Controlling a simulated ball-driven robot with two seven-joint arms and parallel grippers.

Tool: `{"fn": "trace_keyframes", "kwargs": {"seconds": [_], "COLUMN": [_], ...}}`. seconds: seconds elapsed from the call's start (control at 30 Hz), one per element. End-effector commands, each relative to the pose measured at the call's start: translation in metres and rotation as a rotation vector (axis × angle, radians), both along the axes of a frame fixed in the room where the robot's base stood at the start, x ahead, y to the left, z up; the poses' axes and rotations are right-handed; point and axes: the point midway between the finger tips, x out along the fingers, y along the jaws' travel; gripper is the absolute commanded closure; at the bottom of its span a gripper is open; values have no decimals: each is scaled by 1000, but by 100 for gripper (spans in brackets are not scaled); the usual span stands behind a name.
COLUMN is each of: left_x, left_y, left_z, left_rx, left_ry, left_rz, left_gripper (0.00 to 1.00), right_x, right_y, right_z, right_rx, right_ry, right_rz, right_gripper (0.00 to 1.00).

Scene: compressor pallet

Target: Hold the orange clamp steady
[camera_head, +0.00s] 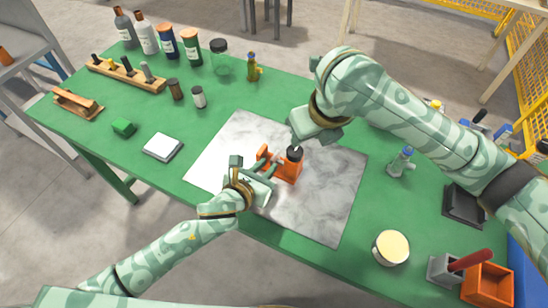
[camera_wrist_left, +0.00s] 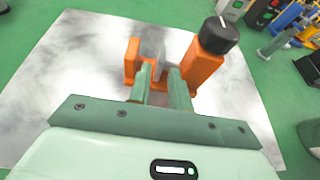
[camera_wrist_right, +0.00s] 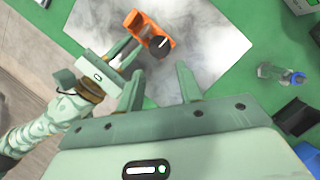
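The orange clamp (camera_head: 287,169) stands on a pale marbled mat (camera_head: 318,207), with a black knob (camera_head: 294,153) on top. In the left wrist view the clamp (camera_wrist_left: 203,65) shows an orange block, a smaller orange jaw and a grey part between them. My left gripper (camera_wrist_left: 161,68) has its two fingertips at the clamp, between jaw and block, with a narrow gap between them. Whether they grip it is unclear. My right gripper (camera_wrist_right: 158,78) is open and empty, above and apart from the clamp. Its fingers are poorly visible in the head view.
A blue-topped bottle (camera_head: 401,162), a cream-topped tin (camera_head: 391,248) and an orange bin (camera_head: 487,286) are on the right. The mat around the clamp is clear.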

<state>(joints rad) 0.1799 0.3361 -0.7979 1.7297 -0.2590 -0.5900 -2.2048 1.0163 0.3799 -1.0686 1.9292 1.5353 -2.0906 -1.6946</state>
Motion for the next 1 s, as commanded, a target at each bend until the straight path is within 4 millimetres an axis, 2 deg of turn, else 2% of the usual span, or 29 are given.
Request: {"fn": "trace_keyframes", "kwargs": {"seconds": [0.1, 0.3, 0.7, 0.77, 0.8, 0.87, 0.9, 0.97, 1.0], "left_x": [21, 43, 50, 50, 50, 50, 50, 50, 50], "left_y": [-10, -21, -24, -24, -24, -24, -24, -24, -24], "left_z": [-9, -20, -23, -23, -23, -23, -23, -23, -23], "left_rx": [-1, -1, -1, -1, -1, -1, -1, -1, -1], "left_ry": [1, 1, 0, 0, 0, 0, 0, 0, 0], "left_rz": [2, 2, 0, 0, 0, 0, 0, 0, 0], "left_gripper": [80, 80, 80, 97, 100, 100, 100, 100, 100], "right_x": [0, 0, 0, 0, 0, 0, 0, 0, 1], "right_y": [0, 0, 0, 0, 0, 0, 0, 0, 0], "right_z": [0, 0, 0, 0, 0, 0, 0, 0, -2], "right_rx": [0, 0, 0, 0, 0, 0, 0, 3, 10], "right_ry": [0, 0, 0, 0, 0, 0, 0, -1, -1], "right_rz": [0, 0, 0, 0, 0, 0, 0, -3, -9], "right_gripper": [64, 64, 64, 64, 64, 64, 61, 44, 41]}}
